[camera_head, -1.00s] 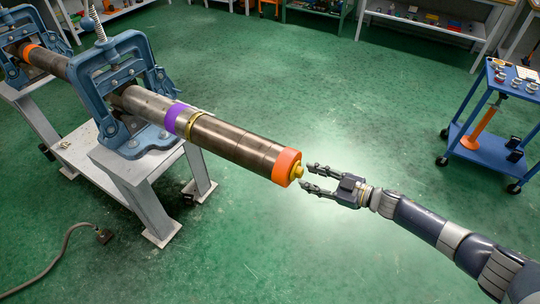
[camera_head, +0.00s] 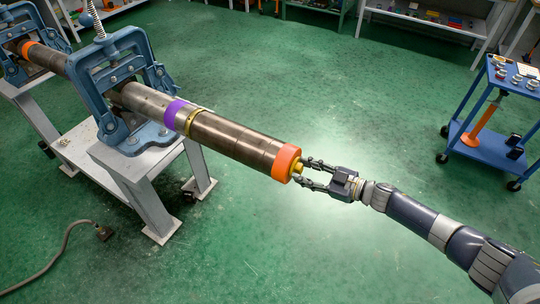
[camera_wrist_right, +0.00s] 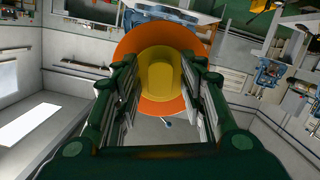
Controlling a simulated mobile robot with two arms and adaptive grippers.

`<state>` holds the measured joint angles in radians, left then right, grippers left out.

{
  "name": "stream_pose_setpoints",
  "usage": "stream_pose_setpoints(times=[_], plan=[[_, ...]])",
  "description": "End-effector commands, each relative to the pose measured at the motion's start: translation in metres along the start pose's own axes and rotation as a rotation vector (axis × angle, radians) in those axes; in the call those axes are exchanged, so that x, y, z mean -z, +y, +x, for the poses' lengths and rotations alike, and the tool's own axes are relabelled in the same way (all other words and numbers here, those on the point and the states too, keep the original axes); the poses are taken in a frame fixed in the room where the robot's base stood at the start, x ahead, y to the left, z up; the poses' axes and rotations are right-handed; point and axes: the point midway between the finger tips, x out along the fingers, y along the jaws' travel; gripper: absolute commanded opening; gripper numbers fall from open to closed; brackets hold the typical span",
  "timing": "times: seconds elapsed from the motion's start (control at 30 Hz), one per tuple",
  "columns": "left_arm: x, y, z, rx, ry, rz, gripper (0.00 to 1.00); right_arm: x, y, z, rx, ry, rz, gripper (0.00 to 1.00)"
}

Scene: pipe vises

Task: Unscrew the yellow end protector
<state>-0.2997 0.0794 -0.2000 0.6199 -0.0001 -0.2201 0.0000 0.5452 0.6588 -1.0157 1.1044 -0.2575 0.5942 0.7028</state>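The yellow end protector (camera_head: 298,168) sticks out of the orange-banded end of the long brown pipe (camera_head: 235,140). In the right wrist view the yellow protector (camera_wrist_right: 163,82) sits in front of an orange disc (camera_wrist_right: 166,42). My right gripper (camera_head: 303,170) is open at the pipe's end, its fingertips on either side of the protector. In the wrist view its fingers (camera_wrist_right: 160,64) flank the yellow part, apparently with small gaps; whether either finger touches it I cannot tell. My left gripper is not in view.
A blue pipe vise (camera_head: 118,78) on a grey stand (camera_head: 150,165) holds the pipe, and another vise (camera_head: 18,70) stands at far left. A blue cart (camera_head: 490,145) is at right. A cable (camera_head: 62,245) lies at lower left. The green floor around the pipe end is clear.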

Motion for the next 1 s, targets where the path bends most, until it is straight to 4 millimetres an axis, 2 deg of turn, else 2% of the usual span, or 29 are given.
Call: stream_pose_setpoints(times=[0.17, 0.3, 0.33, 0.57, 1.0], plan=[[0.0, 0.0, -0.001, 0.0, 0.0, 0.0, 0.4, 0.001, -0.001, 0.0, 0.001, 0.001, 0.0, 0.36], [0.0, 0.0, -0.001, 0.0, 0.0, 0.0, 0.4, 0.001, -0.001, 0.0, 0.001, 0.002, 0.0, 0.04], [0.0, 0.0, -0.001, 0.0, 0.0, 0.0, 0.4, 0.001, -0.001, 0.0, 0.001, 0.002, 0.0, 0.0], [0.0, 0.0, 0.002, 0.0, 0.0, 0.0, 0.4, 0.0, -0.002, 0.001, -0.006, 0.003, -0.037, 0.0], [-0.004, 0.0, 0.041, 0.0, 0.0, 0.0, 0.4, -0.004, -0.004, 0.001, -0.125, -0.007, -0.619, 0.0]])
